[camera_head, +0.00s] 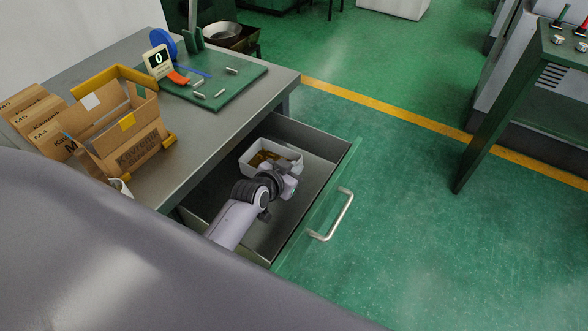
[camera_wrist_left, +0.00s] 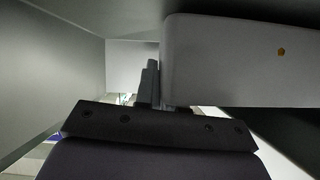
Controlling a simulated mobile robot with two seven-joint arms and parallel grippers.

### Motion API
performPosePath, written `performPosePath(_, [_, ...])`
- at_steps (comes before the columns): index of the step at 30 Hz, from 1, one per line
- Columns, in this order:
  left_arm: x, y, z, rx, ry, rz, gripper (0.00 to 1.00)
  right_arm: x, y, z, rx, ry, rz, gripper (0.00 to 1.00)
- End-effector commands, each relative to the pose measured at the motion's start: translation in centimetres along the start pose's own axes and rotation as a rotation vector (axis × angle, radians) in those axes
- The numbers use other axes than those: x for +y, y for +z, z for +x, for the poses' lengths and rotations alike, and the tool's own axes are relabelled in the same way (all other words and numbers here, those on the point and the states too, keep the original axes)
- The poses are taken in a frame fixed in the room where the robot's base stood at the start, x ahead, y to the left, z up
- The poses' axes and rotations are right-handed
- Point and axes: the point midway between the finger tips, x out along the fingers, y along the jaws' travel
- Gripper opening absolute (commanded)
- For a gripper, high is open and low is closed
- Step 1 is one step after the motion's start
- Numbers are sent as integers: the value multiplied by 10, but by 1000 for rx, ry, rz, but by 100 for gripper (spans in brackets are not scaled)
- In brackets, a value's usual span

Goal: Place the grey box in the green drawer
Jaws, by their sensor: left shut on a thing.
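The grey box (camera_head: 247,167) is pale and open-topped, with brownish small parts in it. It is inside the open green drawer (camera_head: 318,210), towards the far end, below the drawer's rim. My left gripper (camera_head: 283,178) reaches down into the drawer and is shut on the box's near wall. In the left wrist view the box's wall (camera_wrist_left: 235,60) fills the right side, next to a dark finger (camera_wrist_left: 149,84). My arm hides part of the box's near side, and whether its base touches the drawer floor cannot be told. My right gripper is not in view.
The grey workbench (camera_head: 215,130) stands left of the drawer. It bears a cardboard box (camera_head: 125,140) in a yellow holder, a green mat (camera_head: 240,88) with several metal pins, and a small display (camera_head: 158,60). The drawer's handle (camera_head: 335,215) juts out right.

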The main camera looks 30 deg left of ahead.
Motion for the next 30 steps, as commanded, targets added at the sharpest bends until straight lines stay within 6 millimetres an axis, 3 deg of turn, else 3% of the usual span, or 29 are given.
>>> performPosePath(13, [1,5,2,7,-1,4,0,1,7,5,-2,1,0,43])
performPosePath(15, [3,9,2,-5,3,-1,31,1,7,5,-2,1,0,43])
performPosePath(16, [3,9,2,-5,3,-1,34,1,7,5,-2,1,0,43])
performPosePath(26, [3,9,0,-5,3,-1,34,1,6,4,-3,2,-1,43])
performPosePath(30, [3,9,-10,-6,3,-1,34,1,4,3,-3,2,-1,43])
